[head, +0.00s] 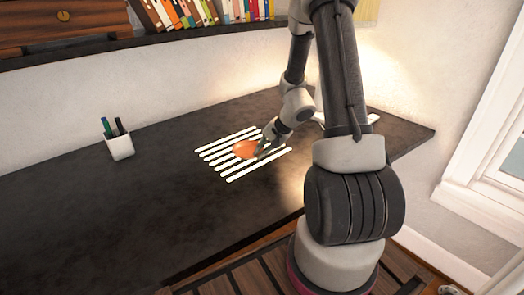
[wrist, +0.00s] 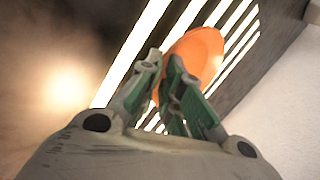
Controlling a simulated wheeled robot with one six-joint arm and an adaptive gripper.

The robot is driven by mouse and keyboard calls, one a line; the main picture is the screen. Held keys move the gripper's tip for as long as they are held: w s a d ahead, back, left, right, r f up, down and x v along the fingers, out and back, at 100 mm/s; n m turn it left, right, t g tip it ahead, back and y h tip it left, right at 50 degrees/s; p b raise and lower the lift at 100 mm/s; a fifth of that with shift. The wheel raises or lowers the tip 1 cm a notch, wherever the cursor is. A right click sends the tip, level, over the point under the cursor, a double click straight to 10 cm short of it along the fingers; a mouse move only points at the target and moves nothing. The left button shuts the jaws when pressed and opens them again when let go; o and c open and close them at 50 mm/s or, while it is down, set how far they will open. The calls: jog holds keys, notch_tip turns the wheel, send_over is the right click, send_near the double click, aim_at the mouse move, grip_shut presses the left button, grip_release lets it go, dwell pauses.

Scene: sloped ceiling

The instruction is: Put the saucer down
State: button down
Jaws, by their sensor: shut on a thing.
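The orange saucer (head: 244,150) shows in the head view over the white striped patch on the dark desk. In the wrist view the saucer (wrist: 197,56) is just beyond my fingertips, tilted in the picture, its near edge between the fingers. My gripper (head: 262,150) is shut on the saucer's right side in the head view; its green-padded fingers (wrist: 163,72) show in the wrist view. The fingers hide part of the near rim. I cannot tell whether the saucer touches the striped patch (head: 218,151) or is slightly above it.
A white cup with pens (head: 119,145) stands on the desk (head: 60,205) to the left. A shelf of books (head: 205,15) runs along the back wall. A white object (head: 345,118) is partly hidden behind my arm. The desk's left and front are clear.

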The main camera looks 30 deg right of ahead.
jog(key=c, duration=1.9)
grip_release()
jog(key=shift+f, duration=0.1)
jog(key=v, duration=1.2)
jog(key=s+a+r+n+g, duration=0.1)
jog(key=s+a+r+n, duration=0.7)
jog(key=r, duration=0.4)
jog(key=s+r+n+h, duration=0.1)
jog(key=s+r, duration=0.1)
jog(key=s, duration=0.2)
jog(key=s+r+n+h, duration=0.1)
jog(key=s+r, duration=0.1)
jog(key=s, duration=0.3)
jog(key=s+r+n+h, duration=0.1)
jog(key=s+r, duration=0.1)
jog(key=s, duration=0.2)
jog(key=shift+s+d+r+h, duration=0.3)
jog(key=shift+s+d+r, duration=0.05)
jog(key=shift+d, duration=0.05)
